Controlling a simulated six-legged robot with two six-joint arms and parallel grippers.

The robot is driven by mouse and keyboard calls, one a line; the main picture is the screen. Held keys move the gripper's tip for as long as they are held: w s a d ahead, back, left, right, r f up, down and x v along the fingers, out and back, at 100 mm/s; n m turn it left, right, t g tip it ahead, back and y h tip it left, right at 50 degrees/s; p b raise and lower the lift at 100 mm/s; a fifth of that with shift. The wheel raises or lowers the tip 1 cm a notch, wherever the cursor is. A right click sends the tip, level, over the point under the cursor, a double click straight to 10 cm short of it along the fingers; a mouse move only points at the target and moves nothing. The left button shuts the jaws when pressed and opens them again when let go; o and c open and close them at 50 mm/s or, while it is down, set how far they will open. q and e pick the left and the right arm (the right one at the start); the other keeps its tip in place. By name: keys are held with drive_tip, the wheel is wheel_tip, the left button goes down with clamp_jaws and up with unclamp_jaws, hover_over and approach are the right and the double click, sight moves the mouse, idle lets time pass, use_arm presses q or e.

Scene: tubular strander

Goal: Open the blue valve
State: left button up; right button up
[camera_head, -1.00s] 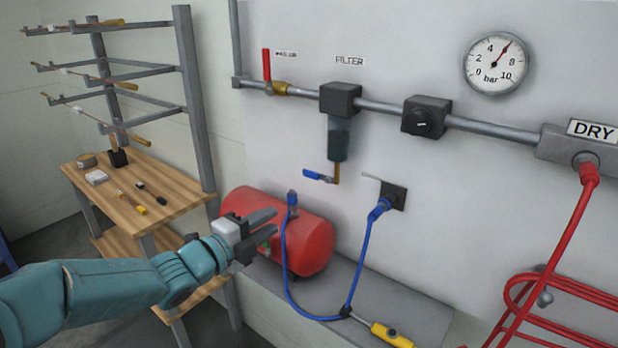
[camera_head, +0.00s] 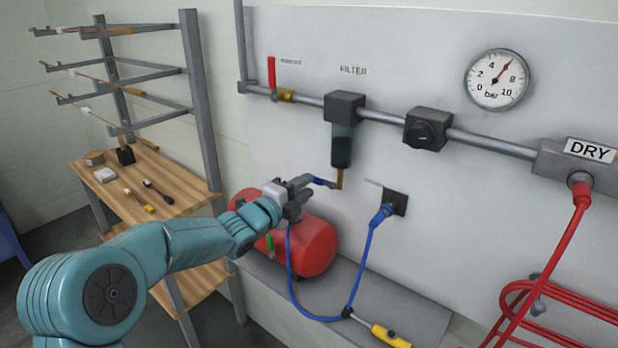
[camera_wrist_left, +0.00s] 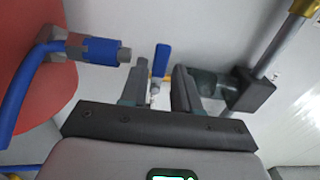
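The blue valve handle (camera_head: 325,182) sticks out to the left from the brass pipe under the filter bowl (camera_head: 342,145). Its left end is partly hidden by my left gripper (camera_head: 306,183). In the left wrist view, the blue handle (camera_wrist_left: 161,60) shows between and just beyond the fingertips of my left gripper (camera_wrist_left: 158,82). The fingers are open, with a gap between them. No contact with the handle can be made out. My right gripper is not in view.
The pipe (camera_head: 385,112) runs above.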

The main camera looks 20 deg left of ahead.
use_arm(q)
drive_tip(key=shift+x, duration=1.1)
drive_tip(key=shift+c, duration=0.3)
clamp_jaws()
